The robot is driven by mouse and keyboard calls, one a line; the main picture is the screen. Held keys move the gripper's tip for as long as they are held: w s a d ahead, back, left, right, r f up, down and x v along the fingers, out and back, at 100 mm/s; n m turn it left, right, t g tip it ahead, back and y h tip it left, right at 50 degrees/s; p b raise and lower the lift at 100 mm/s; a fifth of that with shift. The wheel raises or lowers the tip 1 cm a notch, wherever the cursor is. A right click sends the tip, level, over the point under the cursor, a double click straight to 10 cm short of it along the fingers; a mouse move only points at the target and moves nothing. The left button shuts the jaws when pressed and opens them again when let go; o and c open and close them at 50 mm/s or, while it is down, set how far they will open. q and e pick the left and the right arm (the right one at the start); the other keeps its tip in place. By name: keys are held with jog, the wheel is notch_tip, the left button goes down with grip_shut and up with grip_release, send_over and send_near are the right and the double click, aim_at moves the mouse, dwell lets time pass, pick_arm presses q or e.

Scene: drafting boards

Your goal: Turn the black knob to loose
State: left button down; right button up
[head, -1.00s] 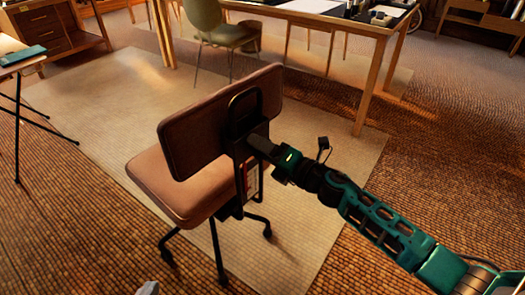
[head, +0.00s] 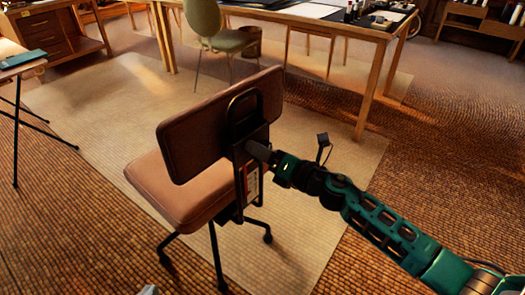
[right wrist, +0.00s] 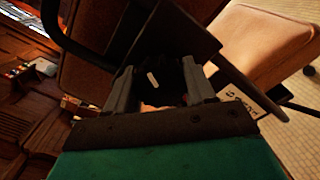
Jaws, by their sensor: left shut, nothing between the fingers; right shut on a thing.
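The black knob (right wrist: 165,80), with a white mark on it, is on the back of the brown office chair (head: 215,120). In the right wrist view it sits between the two grey fingers of my right gripper (right wrist: 160,88), which is shut on it. In the head view my right gripper (head: 256,150) reaches the chair's black back bracket (head: 243,110) from the right and hides the knob. A white label with red (head: 252,184) is on the bracket below; its text is too small to read. Only a grey tip of my left gripper (head: 148,290) shows at the bottom edge, away from the chair.
The chair stands on a pale rug (head: 310,200) with its black legs spread. A wooden desk (head: 376,50) and a green chair (head: 207,28) stand behind. A small table (head: 18,62) is at the left. The floor right of the chair is clear apart from my arm.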

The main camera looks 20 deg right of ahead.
jog(key=o, duration=0.8)
jog(key=shift+o, duration=1.1)
jog(key=shift+d, duration=0.1)
jog(key=v, duration=1.3)
jog(key=shift+w+f, duration=0.1)
